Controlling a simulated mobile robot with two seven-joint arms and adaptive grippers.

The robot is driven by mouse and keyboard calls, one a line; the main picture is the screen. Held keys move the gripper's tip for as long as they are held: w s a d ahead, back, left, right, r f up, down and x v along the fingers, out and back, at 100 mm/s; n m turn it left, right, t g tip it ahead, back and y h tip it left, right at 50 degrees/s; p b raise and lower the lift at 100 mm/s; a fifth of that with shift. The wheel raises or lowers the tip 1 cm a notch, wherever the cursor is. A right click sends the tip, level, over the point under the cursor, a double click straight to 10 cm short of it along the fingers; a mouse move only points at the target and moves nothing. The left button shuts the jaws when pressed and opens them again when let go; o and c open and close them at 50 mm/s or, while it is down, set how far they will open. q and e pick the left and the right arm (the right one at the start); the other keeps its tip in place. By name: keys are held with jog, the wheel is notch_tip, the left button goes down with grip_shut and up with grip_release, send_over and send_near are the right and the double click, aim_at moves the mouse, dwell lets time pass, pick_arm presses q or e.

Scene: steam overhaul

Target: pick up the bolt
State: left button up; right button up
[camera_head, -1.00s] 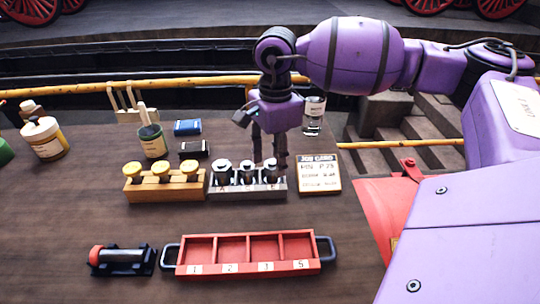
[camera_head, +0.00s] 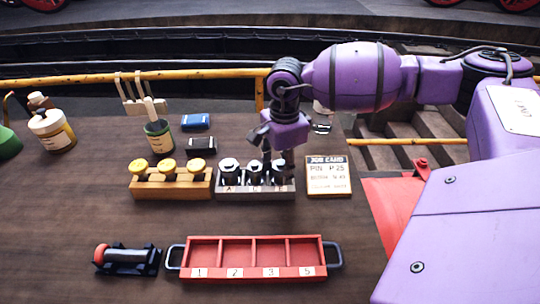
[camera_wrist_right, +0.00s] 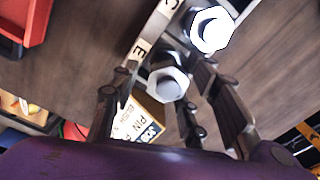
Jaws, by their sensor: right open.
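Several hex-headed bolts stand upright in a grey rack (camera_head: 255,192) lettered A, C and E. The bolt at A (camera_head: 229,166) is in clear view. The bolt at C (camera_wrist_right: 211,29) and the bolt at E (camera_wrist_right: 168,84) show well in the right wrist view; in the head view my fingers partly cover them. My right gripper (camera_head: 274,163) points down over the right end of the rack. Its fingers are open and stand either side of the bolt at E, with no grip seen. My left gripper is not in view.
A wooden block (camera_head: 171,187) with yellow-topped pieces stands left of the rack, a job card (camera_head: 328,176) right of it. A red tray (camera_head: 252,271) with numbered compartments lies in front. Cans and jars stand behind at left.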

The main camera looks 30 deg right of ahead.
grip_shut()
